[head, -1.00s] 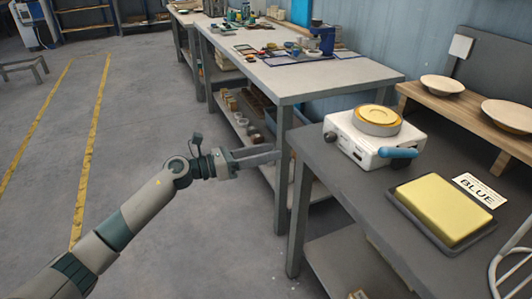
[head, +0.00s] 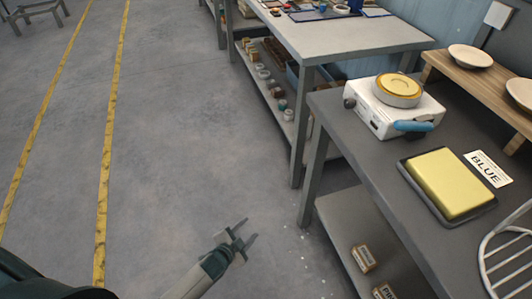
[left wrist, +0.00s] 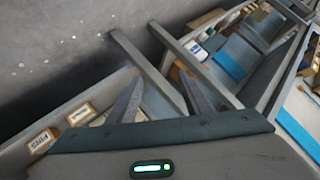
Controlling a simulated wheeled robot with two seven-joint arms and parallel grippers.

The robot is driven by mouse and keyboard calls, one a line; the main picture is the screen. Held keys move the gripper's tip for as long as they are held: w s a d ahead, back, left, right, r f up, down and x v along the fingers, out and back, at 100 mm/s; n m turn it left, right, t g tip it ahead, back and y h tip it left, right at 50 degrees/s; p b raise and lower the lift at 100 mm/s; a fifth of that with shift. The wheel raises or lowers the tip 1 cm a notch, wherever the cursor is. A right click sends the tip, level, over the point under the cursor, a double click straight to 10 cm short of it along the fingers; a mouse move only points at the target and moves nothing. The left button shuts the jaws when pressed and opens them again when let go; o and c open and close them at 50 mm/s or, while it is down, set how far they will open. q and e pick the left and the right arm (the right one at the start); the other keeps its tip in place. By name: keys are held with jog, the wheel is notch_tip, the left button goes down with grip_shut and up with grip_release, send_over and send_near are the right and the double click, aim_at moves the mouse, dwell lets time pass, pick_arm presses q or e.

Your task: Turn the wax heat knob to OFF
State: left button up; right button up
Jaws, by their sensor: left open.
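The wax heater (head: 385,116), a white box with a round pan of yellow wax (head: 399,85) on top and a blue handle (head: 413,126) in front, stands on the grey table. A small dark knob (head: 349,102) shows at its left side; its setting is too small to read. My left gripper (head: 248,230) is open and empty over the floor, left of and well below the heater, apart from everything. Its spread fingers (left wrist: 160,76) show in the left wrist view, with no heater visible there. My right gripper is not in view.
A yellow block in a dark tray (head: 450,184) lies in front of the heater, beside a BLUE card (head: 488,168). A wooden rack (head: 480,90) with bowls stands behind. The table leg (head: 313,180) and lower shelf (head: 345,225) are near my gripper.

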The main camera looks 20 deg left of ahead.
pick_arm(q)
jog(key=s+d+f+n+g+p, duration=0.1)
jog(key=s+f+n+g, duration=0.2)
jog(key=s, duration=1)
jog(key=s+d+f+n+g, duration=0.2)
jog(key=s+f+n, duration=0.3)
jog(key=s+f, duration=0.5)
jog(key=s+g, duration=0.1)
jog(key=s, duration=0.2)
jog(key=shift+d+f+y+p, duration=0.15)
jog(key=shift+f+y+p, duration=0.05)
jog(key=shift+y+p, duration=0.2)
jog(key=c, duration=0.4)
jog(key=shift+o, duration=0.2)
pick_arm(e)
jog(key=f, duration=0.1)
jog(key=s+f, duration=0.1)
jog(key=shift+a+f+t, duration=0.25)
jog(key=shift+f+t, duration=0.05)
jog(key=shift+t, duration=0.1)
